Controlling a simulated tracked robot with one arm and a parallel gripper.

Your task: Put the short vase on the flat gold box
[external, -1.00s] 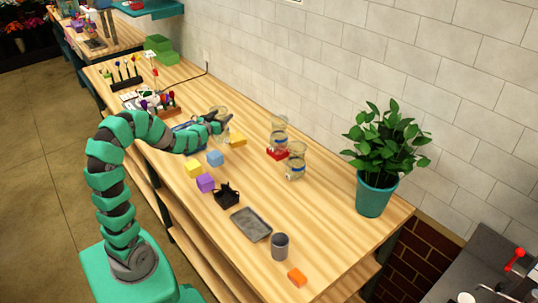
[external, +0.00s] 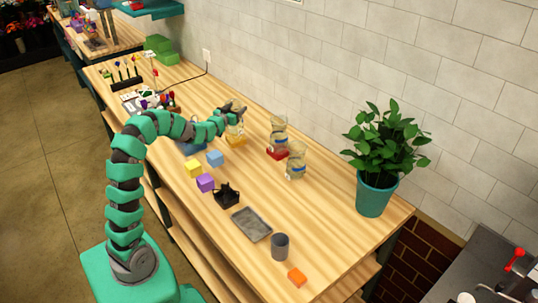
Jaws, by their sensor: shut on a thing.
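The short vase (external: 236,128) is clear glass and upright. My gripper (external: 238,111) is shut on it near its top, and the fingers partly cover it. The flat gold box (external: 237,141) lies on the table directly below the vase, and its top is mostly hidden by it. I cannot tell whether the vase's base touches the box or hangs just above it.
A potted plant (external: 371,193) stands far right.

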